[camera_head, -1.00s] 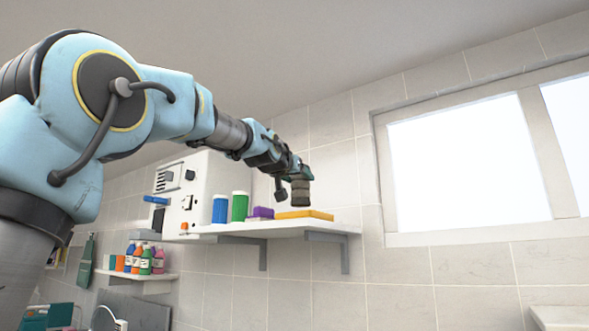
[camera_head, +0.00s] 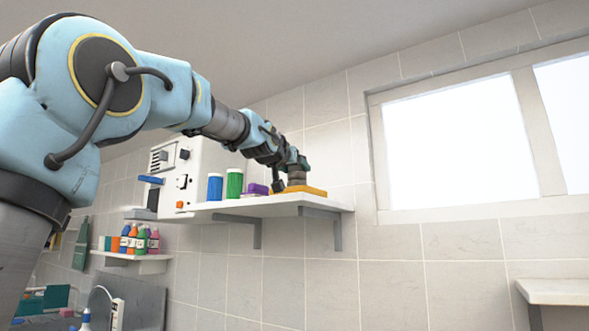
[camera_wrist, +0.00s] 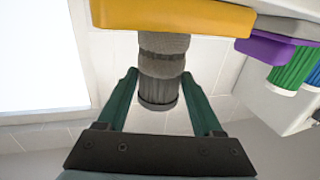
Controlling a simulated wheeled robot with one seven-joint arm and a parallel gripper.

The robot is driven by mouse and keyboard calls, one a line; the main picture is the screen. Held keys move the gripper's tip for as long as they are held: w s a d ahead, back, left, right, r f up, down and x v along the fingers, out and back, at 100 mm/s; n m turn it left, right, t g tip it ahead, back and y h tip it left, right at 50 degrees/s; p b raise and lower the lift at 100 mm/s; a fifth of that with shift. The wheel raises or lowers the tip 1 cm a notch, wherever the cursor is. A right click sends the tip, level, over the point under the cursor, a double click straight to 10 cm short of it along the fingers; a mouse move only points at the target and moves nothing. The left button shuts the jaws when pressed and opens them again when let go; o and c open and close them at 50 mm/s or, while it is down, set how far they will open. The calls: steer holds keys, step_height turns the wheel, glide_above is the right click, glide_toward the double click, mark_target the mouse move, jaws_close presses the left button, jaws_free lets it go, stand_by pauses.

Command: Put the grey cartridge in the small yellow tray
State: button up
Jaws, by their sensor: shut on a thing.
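The grey cartridge (camera_wrist: 164,68) is a dark ribbed cylinder with a lighter band, held between the two green fingers of my gripper (camera_wrist: 162,75) in the wrist view. In the head view the cartridge (camera_head: 297,177) is upright, right at the small yellow tray (camera_head: 313,190) on the shelf. My gripper (camera_head: 299,165) is shut on the cartridge's upper part. The yellow tray (camera_wrist: 200,17) spans the top of the wrist view, and the cartridge's far end meets its edge there. I cannot tell whether that end touches the tray's floor.
On the white shelf (camera_head: 240,208), a purple object (camera_head: 256,189), a green cylinder (camera_head: 234,183) and a blue cylinder (camera_head: 215,187) stand left of the tray. A white box-like machine (camera_head: 190,175) is further left. A window and tiled wall are at the right.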

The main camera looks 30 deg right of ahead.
steer(key=o, duration=1.5)
steer(key=shift+s+a+f+b, duration=0.15)
steer(key=shift+s+a+b, duration=0.25)
steer(key=shift+b, duration=0.2)
steer(key=shift+b+v, duration=3.5)
steer(key=shift+v, duration=1.35)
